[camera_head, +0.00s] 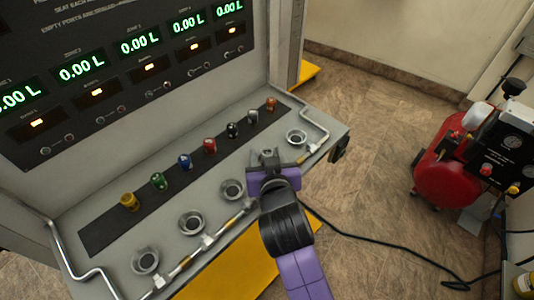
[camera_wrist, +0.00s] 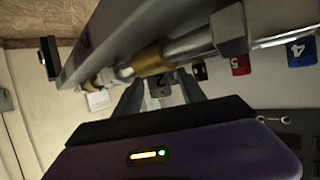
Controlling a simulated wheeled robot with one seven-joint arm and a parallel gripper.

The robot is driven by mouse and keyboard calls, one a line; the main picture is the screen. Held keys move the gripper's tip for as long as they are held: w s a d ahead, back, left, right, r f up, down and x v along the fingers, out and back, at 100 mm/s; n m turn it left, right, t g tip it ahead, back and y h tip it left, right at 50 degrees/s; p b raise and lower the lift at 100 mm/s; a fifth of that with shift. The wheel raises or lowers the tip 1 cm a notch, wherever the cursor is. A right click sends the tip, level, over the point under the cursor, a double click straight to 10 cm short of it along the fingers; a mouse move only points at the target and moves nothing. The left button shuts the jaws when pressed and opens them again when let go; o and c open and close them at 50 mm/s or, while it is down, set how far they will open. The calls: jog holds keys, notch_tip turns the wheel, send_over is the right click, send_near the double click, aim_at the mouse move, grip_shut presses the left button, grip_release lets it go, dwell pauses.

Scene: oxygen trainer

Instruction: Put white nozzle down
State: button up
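My purple gripper (camera_head: 268,158) is low over the front shelf of the grey console, in the row of round metal ports, between the port (camera_head: 232,189) on its left and the port (camera_head: 297,137) on its right. In the wrist view its two dark fingers (camera_wrist: 160,88) stand apart. A grey numbered block shows in the gap, and I see nothing clearly gripped. A small grey metal part (camera_head: 267,153) shows at the fingers in the head view; I cannot tell whether it is the white nozzle, a port or a fingertip. No white nozzle can be picked out for certain.
Coloured knobs stand in a black strip (camera_head: 100,238) behind the ports. A metal pipe with brass fittings (camera_wrist: 152,58) runs along the shelf front, close to my fingers. A red compressor (camera_head: 445,175) and black cable (camera_head: 385,247) are on the floor at right.

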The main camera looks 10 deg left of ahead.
jog(key=shift+r, duration=0.1)
jog(key=shift+r, duration=0.35)
jog(key=shift+r+p, duration=0.55)
jog(key=shift+p, duration=0.1)
jog(key=b+v, duration=0.2)
jog(key=v, duration=0.9)
jog(key=shift+s, duration=0.45)
jog(key=shift+d+f, duration=0.1)
jog(key=shift+f, duration=0.1)
jog(key=s+d+f, duration=0.9)
jog(key=s+d, duration=0.2)
jog(key=d, duration=0.2)
jog(key=s+d+r+m+t+h, duration=0.1)
jog(key=s+d, duration=0.3)
jog(key=s, duration=0.5)
jog(key=s+d+r+m+h, duration=0.1)
jog(key=s+d+r+h, duration=0.1)
jog(key=s+d, duration=0.3)
jog(key=s+r, duration=0.1)
jog(key=s, duration=0.3)
jog(key=shift+s+r+m+t, duration=0.2)
jog(key=shift+r+m+t, duration=0.05)
jog(key=shift+m+t, duration=0.15)
